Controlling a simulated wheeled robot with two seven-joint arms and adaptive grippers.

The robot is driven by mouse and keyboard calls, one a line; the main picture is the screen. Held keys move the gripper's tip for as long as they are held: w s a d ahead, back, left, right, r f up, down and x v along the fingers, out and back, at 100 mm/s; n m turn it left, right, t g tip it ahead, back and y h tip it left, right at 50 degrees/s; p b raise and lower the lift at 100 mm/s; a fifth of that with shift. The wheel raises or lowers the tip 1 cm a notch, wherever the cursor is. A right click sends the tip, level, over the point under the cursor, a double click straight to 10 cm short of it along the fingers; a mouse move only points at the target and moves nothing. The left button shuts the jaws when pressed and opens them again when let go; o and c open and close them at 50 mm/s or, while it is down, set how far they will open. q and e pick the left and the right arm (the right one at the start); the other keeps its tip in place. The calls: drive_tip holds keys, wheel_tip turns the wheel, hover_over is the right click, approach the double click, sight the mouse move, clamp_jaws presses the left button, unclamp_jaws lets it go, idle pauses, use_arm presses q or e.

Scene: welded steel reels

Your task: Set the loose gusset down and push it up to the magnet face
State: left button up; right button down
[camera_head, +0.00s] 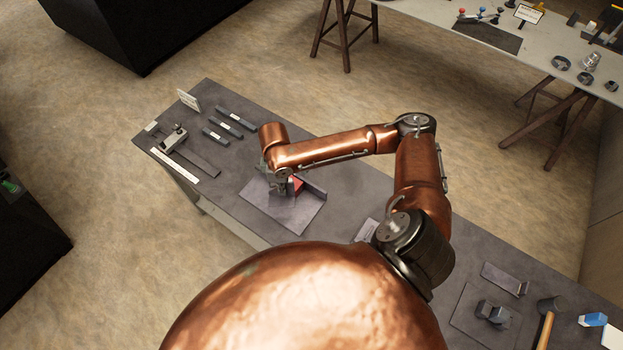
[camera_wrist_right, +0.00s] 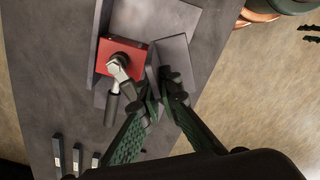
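The red magnet (camera_wrist_right: 107,48), with a metal bolt and a dark handle on it, sits on a grey steel plate (camera_wrist_right: 160,18) against an upright strip. In the head view the magnet (camera_head: 296,184) is partly hidden by my right gripper. My right gripper (camera_wrist_right: 163,92) is shut on the loose gusset (camera_wrist_right: 176,58), a grey flat piece, with its dark green fingers at the gusset's near end. The gusset is beside the magnet's right side in the wrist view; I cannot tell whether they touch or whether it rests on the plate. My left gripper is not in view.
The plate (camera_head: 292,217) lies on a long grey bench (camera_head: 340,190). Several dark bars (camera_head: 228,125), a clamp (camera_head: 172,138) and a white strip (camera_head: 174,164) lie at its left end. A dark block (camera_head: 493,312) and a hammer handle (camera_head: 545,330) are at the right end.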

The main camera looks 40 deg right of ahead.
sight(293, 185)
drive_tip(key=d+n+p, duration=0.1)
drive_tip(key=n+p, duration=0.1)
drive_tip(key=s+d+n+p, duration=0.1)
drive_tip(key=d+n+p, duration=0.1)
drive_tip(key=shift+d+f+p, duration=0.1)
drive_tip(key=shift+f+p, duration=0.05)
drive_tip(key=shift+p, duration=0.15)
use_arm(q)
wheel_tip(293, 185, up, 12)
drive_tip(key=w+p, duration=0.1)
drive_tip(key=p, duration=0.5)
use_arm(e)
drive_tip(key=s+d+f+n, duration=0.2)
drive_tip(key=s+d+n, duration=0.1)
drive_tip(key=d+n, duration=0.3)
use_arm(q)
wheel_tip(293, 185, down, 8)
drive_tip(key=b, duration=0.8)
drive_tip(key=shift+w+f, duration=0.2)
use_arm(e)
drive_tip(key=shift+n, duration=0.7)
drive_tip(key=f, duration=0.8)
drive_tip(key=shift+s+a+f, duration=0.2)
drive_tip(key=shift+a+f, duration=0.05)
drive_tip(key=shift+a, duration=0.1)
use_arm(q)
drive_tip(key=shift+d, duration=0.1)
